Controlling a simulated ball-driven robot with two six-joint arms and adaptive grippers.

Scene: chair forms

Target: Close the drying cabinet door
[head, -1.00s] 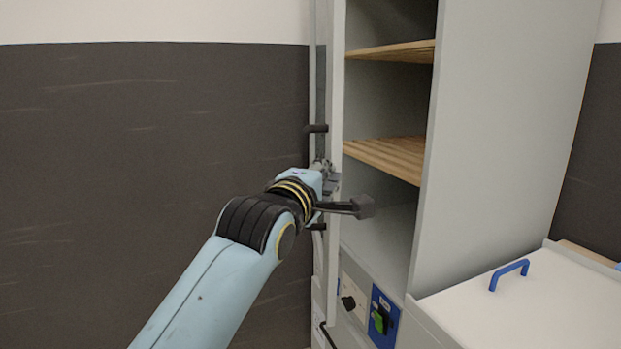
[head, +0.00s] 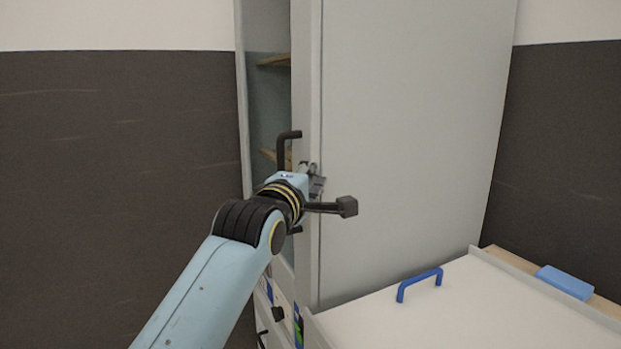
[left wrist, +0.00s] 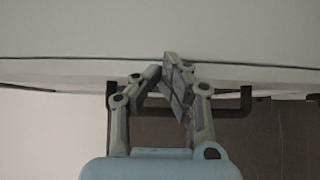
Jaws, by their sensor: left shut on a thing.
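The drying cabinet door (head: 307,70) is a light grey frame with a glass pane (head: 268,105), through which wooden shelves show. Its free edge is beside the right side wall of the tall grey cabinet (head: 415,140); I cannot tell whether it sits flush. The black bar handle (head: 284,150) is on the door near that edge. My left gripper (head: 313,180) is at the handle, partly hidden by its own wrist. In the left wrist view my left gripper (left wrist: 168,75) is shut on the handle (left wrist: 235,113). My right gripper is not in view.
A white lid or worktop (head: 440,310) with a blue handle (head: 419,284) stands close at the lower right. A blue block (head: 565,282) lies behind it. A knob (head: 278,313) is below the door.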

